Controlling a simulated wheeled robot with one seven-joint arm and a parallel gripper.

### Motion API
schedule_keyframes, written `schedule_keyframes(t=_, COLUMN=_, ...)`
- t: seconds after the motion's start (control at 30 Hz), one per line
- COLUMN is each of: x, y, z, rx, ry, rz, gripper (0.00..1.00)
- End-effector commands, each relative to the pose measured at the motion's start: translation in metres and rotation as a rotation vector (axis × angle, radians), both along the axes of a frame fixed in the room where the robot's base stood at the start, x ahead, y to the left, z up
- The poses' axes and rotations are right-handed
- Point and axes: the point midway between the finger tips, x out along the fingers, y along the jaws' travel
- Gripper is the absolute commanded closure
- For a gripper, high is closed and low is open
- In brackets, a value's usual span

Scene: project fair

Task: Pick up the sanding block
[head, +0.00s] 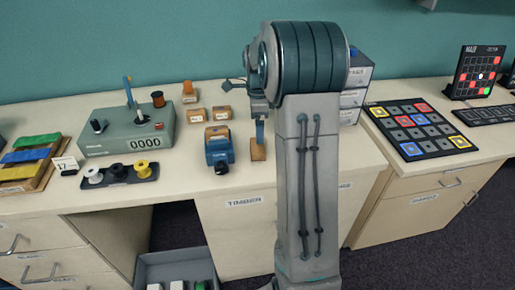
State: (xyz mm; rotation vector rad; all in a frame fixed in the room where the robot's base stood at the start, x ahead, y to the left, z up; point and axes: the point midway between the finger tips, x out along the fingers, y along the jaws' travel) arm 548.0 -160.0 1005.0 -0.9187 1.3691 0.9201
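I cannot say for certain which item is the sanding block. Several small wooden blocks stand on the bench: one at the back (190,97), one in front of it (195,115) and one to the right (222,113), some with pale labels. A brown piece (217,132) sits on top of a blue vise-like device (219,152). A brown wooden piece (257,151) stands right below my gripper (259,112), with a narrow blue upright part above it. My gripper is at the left of my arm, pointing down. Its fingers are small and partly hidden, so their opening and any contact are unclear.
A grey-green counter box (128,138) reading 0000 stands left, with a tray of spools (120,173) before it. Coloured bars (28,160) lie far left. A grey drawer unit (358,75) is behind my arm. A button board (418,130) lies right. A grey bin (176,268) is below.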

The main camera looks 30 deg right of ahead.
Motion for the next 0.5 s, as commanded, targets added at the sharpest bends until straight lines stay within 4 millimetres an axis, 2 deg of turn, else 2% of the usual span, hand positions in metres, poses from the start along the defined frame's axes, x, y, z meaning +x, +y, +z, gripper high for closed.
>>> schedule_keyframes(t=0.1, x=-0.001, y=0.000, z=-0.021, rx=0.001, ry=0.003, rz=0.000, gripper=0.00)
schedule_keyframes(t=0.37, x=0.000, y=0.001, z=-0.042, rx=0.001, ry=0.001, rz=0.002, gripper=0.00)
schedule_keyframes(t=0.5, x=0.000, y=0.002, z=-0.061, rx=0.002, ry=0.004, rz=0.002, gripper=0.00)
